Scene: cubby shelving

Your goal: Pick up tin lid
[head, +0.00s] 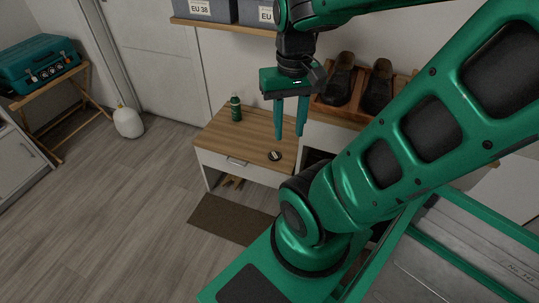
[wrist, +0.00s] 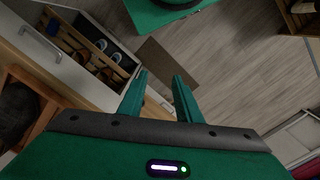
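A small dark round thing with a pale mark, which looks like the tin lid (head: 275,156), lies flat on the wooden top of a low white cabinet (head: 215,137), near its front edge. My gripper (head: 290,136) points down above the cabinet top, a little right of the lid in the head view, and is apart from it. Its two green fingers stand apart with nothing between them. In the wrist view the gripper (wrist: 161,76) also shows a gap between the fingers. I cannot make out the lid in the wrist view.
A green bottle (head: 236,107) stands on the cabinet's back left. Dark shoes (head: 341,80) sit in a wooden rack at right. A shelf with grey boxes (head: 209,10) hangs above. A brown mat (head: 232,219) lies on the floor. The cabinet top between bottle and lid is clear.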

